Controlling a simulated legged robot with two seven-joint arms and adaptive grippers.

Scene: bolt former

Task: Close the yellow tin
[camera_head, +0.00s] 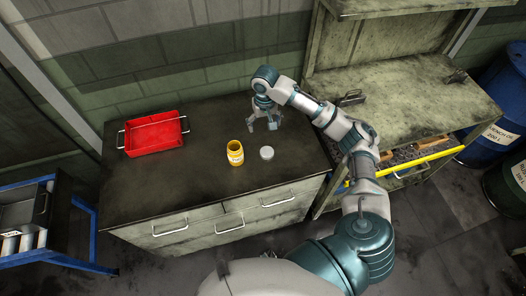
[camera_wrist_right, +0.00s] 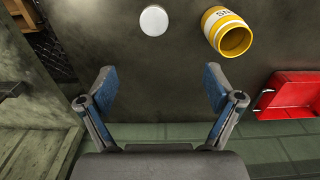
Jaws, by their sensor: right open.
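The yellow tin (camera_head: 235,153) stands upright and open-topped on the dark cabinet top. In the right wrist view the tin (camera_wrist_right: 228,32) shows its open mouth and a white label. A round pale grey lid (camera_head: 267,153) lies flat on the cabinet top, just right of the tin and apart from it; it also shows in the right wrist view (camera_wrist_right: 153,20). My right gripper (camera_head: 262,124) is open and empty above the cabinet top, behind the tin and lid. Its two blue-padded fingers (camera_wrist_right: 161,90) are spread wide with nothing between them. My left gripper is not in view.
A red tray (camera_head: 153,134) with handles sits at the left on the cabinet top (camera_head: 190,185). A worn workbench (camera_head: 410,95) stands to the right. A tiled wall is behind. The cabinet top around the tin is mostly clear.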

